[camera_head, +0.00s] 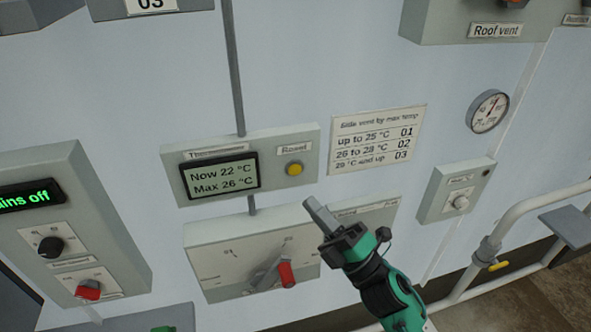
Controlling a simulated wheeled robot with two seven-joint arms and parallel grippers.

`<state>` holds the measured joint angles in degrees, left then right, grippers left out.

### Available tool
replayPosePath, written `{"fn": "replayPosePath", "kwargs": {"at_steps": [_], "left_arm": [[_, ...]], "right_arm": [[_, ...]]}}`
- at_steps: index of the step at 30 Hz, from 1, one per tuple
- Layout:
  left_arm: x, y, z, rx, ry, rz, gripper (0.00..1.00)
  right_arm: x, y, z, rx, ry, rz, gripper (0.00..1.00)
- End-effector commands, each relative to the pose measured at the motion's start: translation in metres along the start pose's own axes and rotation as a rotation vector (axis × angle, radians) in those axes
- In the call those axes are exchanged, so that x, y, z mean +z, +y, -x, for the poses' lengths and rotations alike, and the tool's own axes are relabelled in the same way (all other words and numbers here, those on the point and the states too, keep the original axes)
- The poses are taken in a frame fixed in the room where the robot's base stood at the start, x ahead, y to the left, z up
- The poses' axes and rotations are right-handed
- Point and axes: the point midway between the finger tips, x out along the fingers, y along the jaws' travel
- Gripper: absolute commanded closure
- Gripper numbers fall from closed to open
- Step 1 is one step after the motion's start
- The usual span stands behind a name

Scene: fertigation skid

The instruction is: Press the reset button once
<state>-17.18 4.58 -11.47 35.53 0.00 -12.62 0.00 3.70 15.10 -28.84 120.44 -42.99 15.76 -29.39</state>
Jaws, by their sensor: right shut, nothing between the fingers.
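The reset button (294,169) is a small round yellow button under a "Reset" label. It sits at the right end of the grey thermometer box (308,143), whose display (220,177) reads "Now 22 °C, Max 26 °C". My right gripper (309,203) is shut and empty. In the picture its tip is just below and slightly right of the button, apart from it, and covers part of the panel below. The button is fully visible. My left gripper is not in view.
Below is a grey panel (210,262) with a red-tipped lever (286,274). A vent table sign (377,138) hangs to the right. A small box with a white knob (461,202), a gauge (488,111) and a white pipe (520,212) are further right. A control box (100,215) stands left.

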Motion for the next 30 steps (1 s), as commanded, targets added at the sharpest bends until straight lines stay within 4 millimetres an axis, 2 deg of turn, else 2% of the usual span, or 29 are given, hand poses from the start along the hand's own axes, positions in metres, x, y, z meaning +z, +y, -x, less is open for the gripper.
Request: {"fn": "replayPosePath", "kwargs": {"at_steps": [6,13,19,30], "left_arm": [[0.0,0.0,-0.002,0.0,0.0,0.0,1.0],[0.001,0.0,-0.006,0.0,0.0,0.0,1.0],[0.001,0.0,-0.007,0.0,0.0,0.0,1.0],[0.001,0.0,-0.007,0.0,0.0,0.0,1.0]], "right_arm": [[0.017,-0.016,-0.023,0.002,0.001,0.0,1.0],[0.029,-0.03,-0.041,0.001,0.001,0.0,1.0],[0.034,-0.034,-0.047,0.001,0.001,-0.001,1.0],[0.034,-0.034,-0.048,0.0,0.001,-0.001,1.0]]}}
